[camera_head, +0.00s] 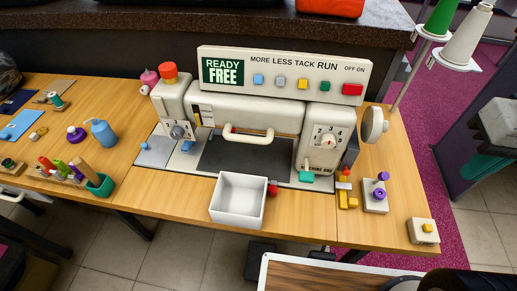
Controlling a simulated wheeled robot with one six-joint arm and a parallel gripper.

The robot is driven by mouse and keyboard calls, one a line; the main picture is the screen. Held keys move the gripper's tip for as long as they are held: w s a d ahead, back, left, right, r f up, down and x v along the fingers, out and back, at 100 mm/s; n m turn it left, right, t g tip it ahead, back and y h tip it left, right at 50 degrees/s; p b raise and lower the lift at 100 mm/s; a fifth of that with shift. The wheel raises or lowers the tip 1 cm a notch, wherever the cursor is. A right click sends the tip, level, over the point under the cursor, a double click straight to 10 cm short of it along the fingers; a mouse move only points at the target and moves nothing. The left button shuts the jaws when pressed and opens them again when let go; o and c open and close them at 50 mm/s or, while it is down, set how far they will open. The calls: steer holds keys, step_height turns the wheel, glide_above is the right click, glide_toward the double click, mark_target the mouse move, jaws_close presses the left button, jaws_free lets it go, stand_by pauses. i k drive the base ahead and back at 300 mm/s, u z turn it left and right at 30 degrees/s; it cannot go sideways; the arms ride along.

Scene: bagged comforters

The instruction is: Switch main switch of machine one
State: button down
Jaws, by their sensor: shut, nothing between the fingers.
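A cream sewing-type machine (240,116) stands on a wooden table. Its top panel (290,62) reads READY FREE, MORE LESS TACK RUN and OFF ON. A row of coloured buttons runs below the lettering, with a red one (352,90) at the right end under OFF ON. A dial (327,139) is on the machine's right front and a handwheel (374,124) on its right side. My gripper is not in view.
A white open box (238,201) stands at the table's front edge. A control box with purple knobs (375,195) and a small box with a yellow button (423,231) are at right. Thread cones (468,38) stand behind. Bottles and tools crowd the left.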

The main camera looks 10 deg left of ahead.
mark_target(348, 89)
steer(key=z, duration=0.05)
steer(key=k, duration=0.5)
steer(key=z, duration=2.05)
steer(key=i, duration=0.4)
steer(key=u, duration=2.15)
